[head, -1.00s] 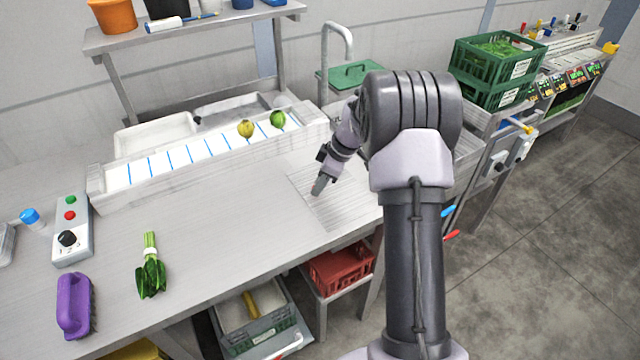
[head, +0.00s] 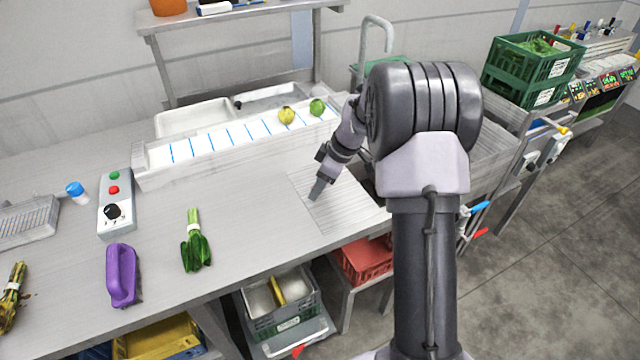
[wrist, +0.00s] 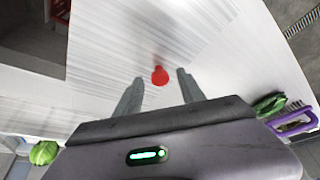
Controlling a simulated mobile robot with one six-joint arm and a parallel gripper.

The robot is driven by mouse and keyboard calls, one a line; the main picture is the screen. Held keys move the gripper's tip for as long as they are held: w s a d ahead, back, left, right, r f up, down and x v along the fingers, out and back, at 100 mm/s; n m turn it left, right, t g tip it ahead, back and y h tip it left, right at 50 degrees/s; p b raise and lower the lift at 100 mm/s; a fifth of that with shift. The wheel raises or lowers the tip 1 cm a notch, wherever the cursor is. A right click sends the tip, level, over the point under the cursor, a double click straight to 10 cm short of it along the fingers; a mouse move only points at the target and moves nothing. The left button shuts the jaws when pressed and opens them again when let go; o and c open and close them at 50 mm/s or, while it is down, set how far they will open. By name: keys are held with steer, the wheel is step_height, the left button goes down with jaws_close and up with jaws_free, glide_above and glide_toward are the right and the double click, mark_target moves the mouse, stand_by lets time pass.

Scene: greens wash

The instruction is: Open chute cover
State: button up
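A ribbed flat panel (head: 345,205), which may be the chute cover, is set in the metal worktop at its right end. My gripper (head: 316,192) is low over the panel's left part, pointing down. In the wrist view my gripper (wrist: 160,75) is open, its two fingers apart. A small red knob (wrist: 160,77) shows between the fingers, near the ribbed surface. I cannot tell whether the fingers touch it. The knob is hidden in the head view. A green lid (head: 402,60) behind my arm is mostly hidden.
A white trough (head: 160,180) with a yellow and a green round vegetable runs along the back. A control box (head: 116,205), a leafy bunch (head: 195,250) and a purple brush (head: 122,275) are on the left worktop. A red crate (head: 365,262) stands below the edge.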

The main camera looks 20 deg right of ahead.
steer(key=p+v, duration=0.6)
steer(key=v, duration=1.1)
steer(key=shift+r, duration=0.25)
steer(key=s+a+r+m+t+h, duration=0.1)
steer(key=s+a+r+m, duration=0.35)
steer(key=s+a, duration=0.45)
steer(key=s+a+r+m+t, duration=0.1)
steer(key=s+a+r+m, duration=0.3)
steer(key=s+a+r, duration=0.35)
steer(key=s+a+f+m, duration=0.4)
steer(key=s+m, duration=0.1)
steer(key=s, duration=0.4)
steer(key=shift+s+a+t, duration=0.25)
steer(key=shift+s+t, duration=0.05)
steer(key=shift+s, duration=0.1)
steer(key=shift+f, duration=0.1)
